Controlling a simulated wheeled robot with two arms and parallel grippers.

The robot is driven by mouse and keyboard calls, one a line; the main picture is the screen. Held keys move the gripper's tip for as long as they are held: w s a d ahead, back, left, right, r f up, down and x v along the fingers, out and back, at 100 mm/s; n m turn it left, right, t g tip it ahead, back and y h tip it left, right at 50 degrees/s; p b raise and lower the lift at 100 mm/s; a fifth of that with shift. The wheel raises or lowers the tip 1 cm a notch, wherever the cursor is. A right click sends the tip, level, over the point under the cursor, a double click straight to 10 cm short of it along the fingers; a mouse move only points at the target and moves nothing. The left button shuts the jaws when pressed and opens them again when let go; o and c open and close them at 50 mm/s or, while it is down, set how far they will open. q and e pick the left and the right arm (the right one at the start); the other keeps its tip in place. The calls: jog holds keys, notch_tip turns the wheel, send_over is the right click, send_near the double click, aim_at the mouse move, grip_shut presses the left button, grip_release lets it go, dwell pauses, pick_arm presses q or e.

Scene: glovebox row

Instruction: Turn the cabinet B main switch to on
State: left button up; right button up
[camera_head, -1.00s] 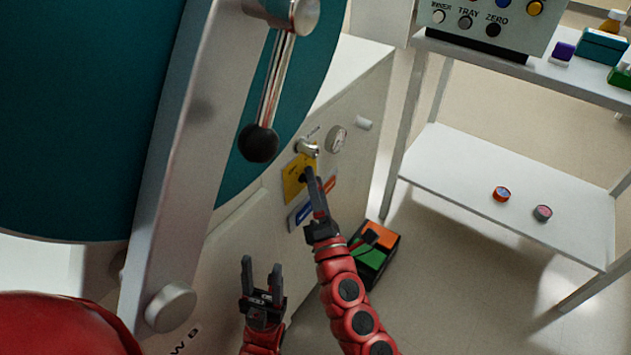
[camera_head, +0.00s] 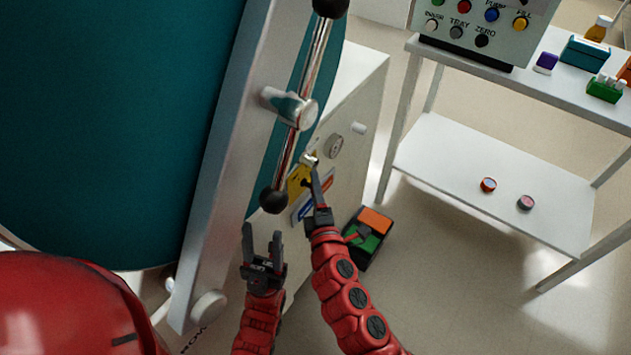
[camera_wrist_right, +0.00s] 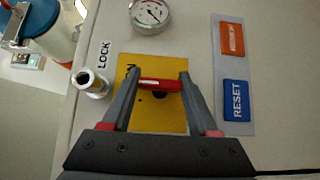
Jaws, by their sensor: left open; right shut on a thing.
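The main switch is a red handle (camera_wrist_right: 160,85) on a yellow plate (camera_wrist_right: 178,112) on the cabinet's side panel. In the right wrist view the handle lies crosswise between my right gripper's fingers (camera_wrist_right: 160,84), which are shut on its ends. Part of the plate's lettering is hidden by a finger. In the head view the yellow plate (camera_head: 297,182) is partly hidden by the round door's lever and my right gripper (camera_head: 317,180). My left gripper (camera_head: 262,242) is open and empty, to the left of the right one.
A LOCK fitting (camera_wrist_right: 90,82) stands out left of the plate, and a gauge (camera_wrist_right: 150,14) is above. Blue RESET (camera_wrist_right: 236,99) and orange (camera_wrist_right: 232,39) labels are at right. The door lever (camera_head: 298,110) is close. A shelf (camera_head: 480,185) stands right; a foot pedal (camera_head: 367,236) is on the floor.

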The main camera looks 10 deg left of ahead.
dwell(0.3)
jog(key=o, duration=1.4)
jog(key=b+v, duration=0.1)
jog(key=v, duration=1.6)
jog(key=shift+s+d, duration=0.1)
jog(key=shift+s, duration=0.1)
